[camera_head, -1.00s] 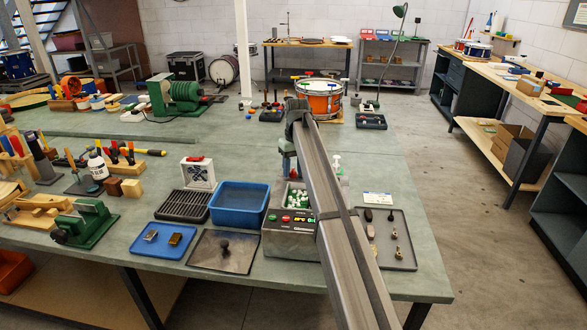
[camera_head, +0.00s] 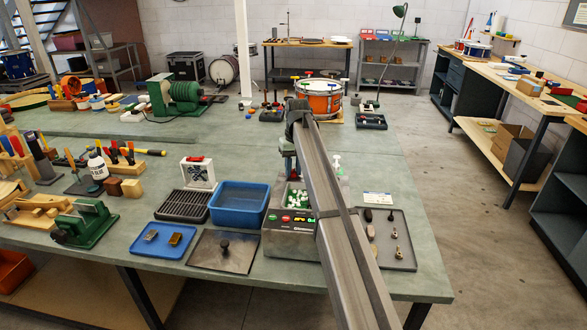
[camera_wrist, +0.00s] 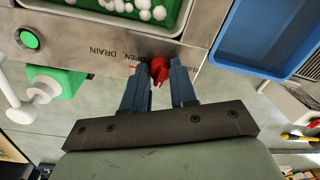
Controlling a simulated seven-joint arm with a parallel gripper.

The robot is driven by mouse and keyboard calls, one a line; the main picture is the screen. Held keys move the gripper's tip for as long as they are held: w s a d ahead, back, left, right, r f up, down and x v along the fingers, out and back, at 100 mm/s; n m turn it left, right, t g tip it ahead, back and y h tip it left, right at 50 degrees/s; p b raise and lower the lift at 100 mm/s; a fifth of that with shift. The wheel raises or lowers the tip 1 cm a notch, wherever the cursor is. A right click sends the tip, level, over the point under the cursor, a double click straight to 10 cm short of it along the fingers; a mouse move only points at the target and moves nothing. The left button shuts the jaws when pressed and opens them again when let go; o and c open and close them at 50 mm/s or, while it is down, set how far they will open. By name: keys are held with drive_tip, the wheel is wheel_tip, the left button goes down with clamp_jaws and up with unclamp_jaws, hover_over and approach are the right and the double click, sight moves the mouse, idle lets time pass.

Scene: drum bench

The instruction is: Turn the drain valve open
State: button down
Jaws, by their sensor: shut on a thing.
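The drain valve is a small red handle (camera_wrist: 158,70) on the steel wall of the sink unit, beside the printed words OPEN and DRAIN in the wrist view. My gripper (camera_wrist: 160,84) has its two blue fingers closed on either side of the red handle. The handle's tip points roughly toward the gripper's palm. In the head view my gripper (camera_head: 287,165) is at the far side of the sink unit (camera_head: 290,245), largely covered by my arm, and the valve is hidden there.
White balls (camera_wrist: 145,8) lie in the unit's basin. A blue tub (camera_head: 240,203) stands close on the left. A white pump bottle (camera_head: 337,165) is near the arm, and a grey tray (camera_head: 404,262) with small parts lies to the right. A green button (camera_wrist: 28,40) is on the unit's wall.

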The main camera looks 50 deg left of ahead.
drive_tip(key=m, duration=0.4)
drive_tip(key=shift+m, duration=0.3)
drive_tip(key=m, duration=0.3)
drive_tip(key=shift+s+m, duration=0.1)
drive_tip(key=shift+m, duration=0.2)
drive_tip(key=m, duration=0.4)
drive_tip(key=shift+t, duration=0.3)
drive_tip(key=shift+m, duration=2.1)
drive_tip(key=c, duration=0.9)
unclamp_jaws()
drive_tip(key=shift+y, duration=0.3)
